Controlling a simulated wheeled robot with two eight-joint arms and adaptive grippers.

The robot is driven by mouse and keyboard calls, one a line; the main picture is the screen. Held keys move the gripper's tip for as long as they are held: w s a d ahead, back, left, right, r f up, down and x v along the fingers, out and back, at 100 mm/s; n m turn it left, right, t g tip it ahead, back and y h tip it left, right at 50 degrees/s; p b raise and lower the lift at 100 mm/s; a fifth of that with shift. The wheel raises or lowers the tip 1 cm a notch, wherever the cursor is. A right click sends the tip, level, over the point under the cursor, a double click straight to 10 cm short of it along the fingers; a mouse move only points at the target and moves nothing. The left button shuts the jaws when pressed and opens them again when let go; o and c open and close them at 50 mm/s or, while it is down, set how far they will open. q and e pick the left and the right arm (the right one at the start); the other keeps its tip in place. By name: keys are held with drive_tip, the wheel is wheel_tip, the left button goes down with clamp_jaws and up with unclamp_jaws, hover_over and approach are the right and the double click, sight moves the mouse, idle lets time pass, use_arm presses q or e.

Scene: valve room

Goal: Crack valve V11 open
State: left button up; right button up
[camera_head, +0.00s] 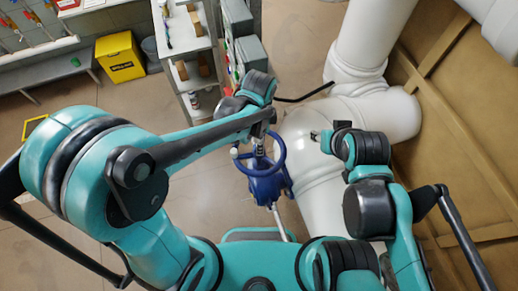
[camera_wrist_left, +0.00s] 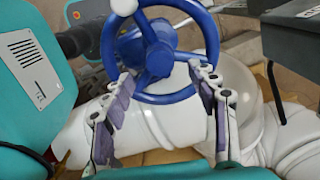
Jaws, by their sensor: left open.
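A blue valve with a round spoked handwheel (camera_head: 280,158) stands beside the white pipe in the head view; no V11 label is readable. In the left wrist view the blue handwheel (camera_wrist_left: 150,96) fills the upper middle, with a white knob (camera_wrist_left: 125,6) on its rim. My left gripper (camera_head: 257,146) is at the wheel in the head view. In the left wrist view my left gripper (camera_wrist_left: 160,75) is open, its fingers apart on either side of the wheel's lower part; contact cannot be told. My right gripper (camera_head: 317,136) is by the white pipe, its jaws too small to judge.
Thick white pipes (camera_head: 370,110) run just right of the valve, against a brown wooden wall (camera_head: 465,125). A shelf unit (camera_head: 192,60) stands behind my left arm. A yellow bin (camera_head: 120,58) is at the back left. Open floor (camera_head: 290,40) shows behind the valve.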

use_arm(q)
drive_tip(key=shift+m, duration=0.7)
wheel_tip(320, 180, down, 7)
drive_tip(key=b, duration=0.6)
drive_tip(key=shift+s, duration=0.1)
